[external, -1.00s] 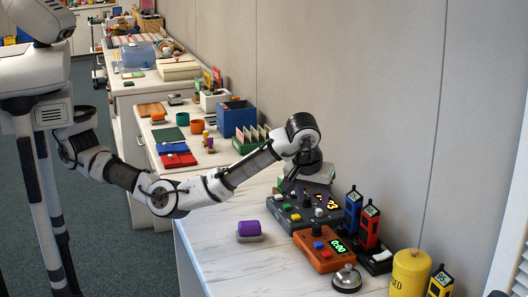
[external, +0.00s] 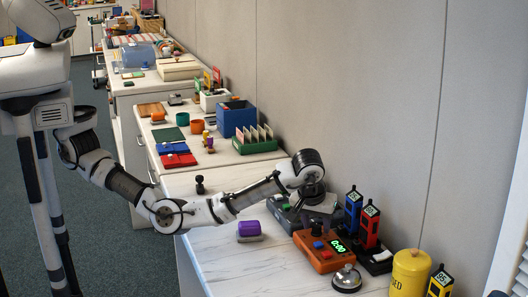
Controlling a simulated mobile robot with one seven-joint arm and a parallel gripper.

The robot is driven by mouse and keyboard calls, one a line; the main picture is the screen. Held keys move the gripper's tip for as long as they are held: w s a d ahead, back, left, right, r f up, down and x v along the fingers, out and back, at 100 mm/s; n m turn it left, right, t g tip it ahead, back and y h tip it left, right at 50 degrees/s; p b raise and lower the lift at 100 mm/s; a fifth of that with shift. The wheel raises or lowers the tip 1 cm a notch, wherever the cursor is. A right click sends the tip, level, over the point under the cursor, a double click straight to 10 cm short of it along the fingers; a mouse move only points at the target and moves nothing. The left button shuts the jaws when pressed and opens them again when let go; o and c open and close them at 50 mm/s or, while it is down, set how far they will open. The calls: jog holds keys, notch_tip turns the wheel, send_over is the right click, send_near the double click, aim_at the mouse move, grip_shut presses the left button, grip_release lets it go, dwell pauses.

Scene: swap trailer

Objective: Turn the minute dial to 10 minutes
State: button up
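The orange timer box (external: 316,262) stands on the white marble counter, with a green display (external: 339,246) reading 0:00. A blue button (external: 318,245) and a red button (external: 325,254) show on its top. A black dial (external: 316,230) stands near its back edge; its markings are too small to read. My gripper (external: 315,217) points down just above this dial. I cannot tell whether it touches the dial, or whether its fingers are open or shut.
A dark grey box (external: 283,217) stands behind the timer, partly covered by my arm. A silver bell (external: 347,279), blue (external: 353,211) and red (external: 369,228) handheld devices and a yellow cylinder (external: 409,272) stand nearby.

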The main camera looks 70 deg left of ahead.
jog(key=c, duration=0.8)
